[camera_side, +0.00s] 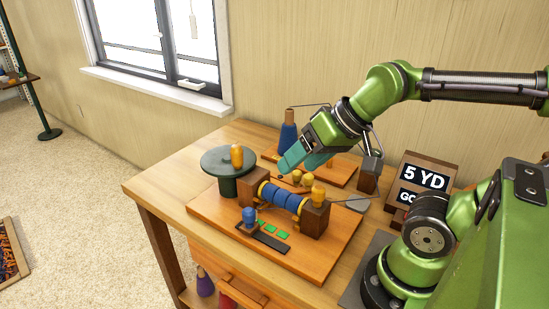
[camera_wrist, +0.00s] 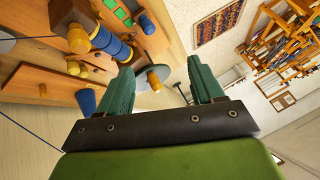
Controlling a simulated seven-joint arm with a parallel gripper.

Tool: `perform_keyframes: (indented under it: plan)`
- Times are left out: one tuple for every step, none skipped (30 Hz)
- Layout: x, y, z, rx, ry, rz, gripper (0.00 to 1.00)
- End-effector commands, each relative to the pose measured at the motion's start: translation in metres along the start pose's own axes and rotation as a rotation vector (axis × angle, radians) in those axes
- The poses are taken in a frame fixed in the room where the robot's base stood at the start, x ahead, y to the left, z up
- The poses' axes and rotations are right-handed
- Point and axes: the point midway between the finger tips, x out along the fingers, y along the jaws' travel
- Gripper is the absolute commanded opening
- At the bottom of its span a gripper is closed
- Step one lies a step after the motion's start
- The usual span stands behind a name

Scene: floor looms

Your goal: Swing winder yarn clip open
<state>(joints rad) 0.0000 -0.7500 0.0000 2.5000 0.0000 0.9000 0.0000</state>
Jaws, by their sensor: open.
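The winder shows a blue yarn spool (camera_side: 283,197) with yellow rings between two wooden blocks, on an orange wooden board (camera_side: 333,243). The spool also shows at the upper left of the wrist view (camera_wrist: 112,42). A round dark green disc (camera_side: 216,161) with an orange-yellow knob (camera_side: 237,155) stands at the winder's left end. I cannot tell which small part is the yarn clip. My gripper (camera_side: 296,160) has teal fingers and is above and behind the spool. In the wrist view its fingers (camera_wrist: 163,85) are spread apart with nothing held between them.
A blue yarn cone (camera_side: 287,138) stands on a rear board, close behind my gripper. A blue peg (camera_side: 249,217) and green tabs (camera_side: 282,235) are at the front. A "5 YD" sign (camera_side: 426,178) stands right. The table's left front corner (camera_side: 150,190) is clear.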

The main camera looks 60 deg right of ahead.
Motion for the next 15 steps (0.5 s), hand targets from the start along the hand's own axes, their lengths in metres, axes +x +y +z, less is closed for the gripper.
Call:
perform_keyframes:
  plan:
    - [0.000,0.000,0.000,0.000,0.000,0.000,0.66]
    - [0.000,0.000,0.000,0.000,0.000,0.000,0.66]
    - [0.000,0.000,0.000,0.000,0.000,0.000,0.66]
    - [0.000,0.000,0.000,0.000,0.000,0.000,0.66]
    - [0.000,0.000,0.000,0.000,0.000,0.000,0.66]
    - [0.000,0.000,0.000,0.000,0.000,0.000,0.66]
    - [0.000,0.000,0.000,0.000,0.000,0.000,0.65]
    - [0.000,0.000,0.000,0.001,0.000,0.000,0.60]
    - [0.000,0.001,-0.001,0.005,0.000,0.004,0.56]
    - [0.002,0.004,-0.001,0.014,-0.004,0.011,0.56]
    - [0.005,0.007,-0.001,0.024,-0.012,0.021,0.56]
    - [0.009,0.012,-0.003,0.043,-0.026,0.038,0.56]
    - [0.012,0.016,-0.007,0.059,-0.034,0.052,0.56]
    - [0.015,0.021,-0.013,0.075,-0.043,0.071,0.56]
    - [0.020,0.028,-0.021,0.099,-0.060,0.099,0.56]
